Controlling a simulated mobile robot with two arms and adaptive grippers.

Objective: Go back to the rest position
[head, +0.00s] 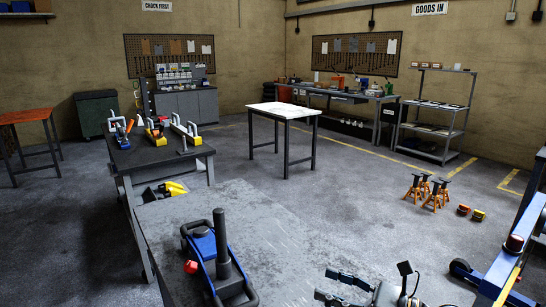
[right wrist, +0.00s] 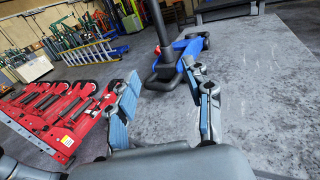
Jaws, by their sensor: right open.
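A blue trolley jack (head: 203,245) with a dark upright post and a red knob sits on the grey bench top (head: 262,235) at the lower left of the head view. The jack also shows at the top middle of the right wrist view (right wrist: 190,45), beyond the fingers. My right gripper (head: 322,284) is at the bottom of the head view, to the right of the jack and apart from it. Its two fingers are spread, and in the right wrist view the gap between the fingertips (right wrist: 163,76) is empty. My left gripper is in neither view.
A dark bench (head: 150,152) with tools stands behind at left. A white-topped table (head: 285,109) stands mid-floor. Orange stands (head: 435,193) and a blue frame (head: 503,272) are at right. Red ramp-like pieces (right wrist: 65,110) lie left in the wrist view. Floor between is open.

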